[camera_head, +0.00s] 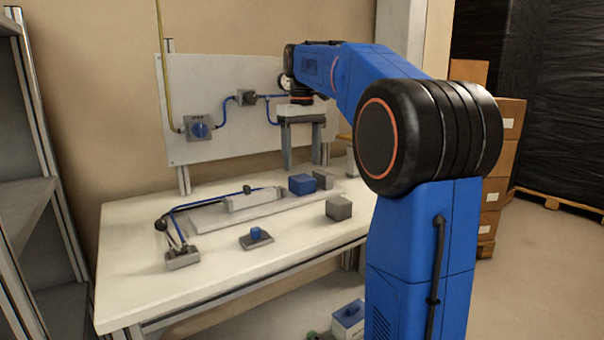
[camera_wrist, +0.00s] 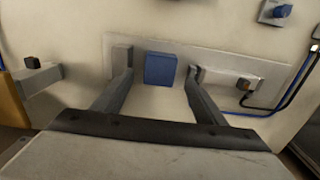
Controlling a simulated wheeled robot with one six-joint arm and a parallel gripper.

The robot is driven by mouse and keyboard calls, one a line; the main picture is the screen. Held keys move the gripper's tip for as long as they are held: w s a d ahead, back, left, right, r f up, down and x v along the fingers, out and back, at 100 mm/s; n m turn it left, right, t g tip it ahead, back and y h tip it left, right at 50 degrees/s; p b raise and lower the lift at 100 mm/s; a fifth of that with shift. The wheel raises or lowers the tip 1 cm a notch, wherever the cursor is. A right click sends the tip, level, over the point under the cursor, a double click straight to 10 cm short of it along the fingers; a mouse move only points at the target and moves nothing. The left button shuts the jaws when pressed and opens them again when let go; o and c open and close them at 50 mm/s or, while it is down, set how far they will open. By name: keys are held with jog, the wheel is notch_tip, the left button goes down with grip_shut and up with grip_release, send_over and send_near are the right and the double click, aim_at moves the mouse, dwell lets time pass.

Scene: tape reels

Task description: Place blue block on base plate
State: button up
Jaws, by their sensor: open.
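The blue block (camera_head: 302,184) sits on the light grey base plate (camera_head: 212,216), toward the plate's right end in the head view. In the wrist view the blue block (camera_wrist: 160,68) lies on the plate (camera_wrist: 225,54) between a grey block (camera_wrist: 121,56) and a longer grey piece (camera_wrist: 226,80). My gripper (camera_head: 302,164) is open and empty, with its fingertips above the block. In the wrist view the block shows between the two fingers (camera_wrist: 159,72), with a gap on each side. The block's underside is hidden.
A loose grey block (camera_head: 339,208) and a small blue-knobbed piece (camera_head: 256,238) stand on the white table (camera_head: 140,285) in front of the plate. A cable runs to a bracket (camera_head: 182,256) at the left. A wall panel (camera_head: 220,75) stands behind. The table's front left is clear.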

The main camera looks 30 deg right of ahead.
aim_at(302, 177)
jog(key=shift+r, duration=2.75)
jog(key=shift+s, duration=0.1)
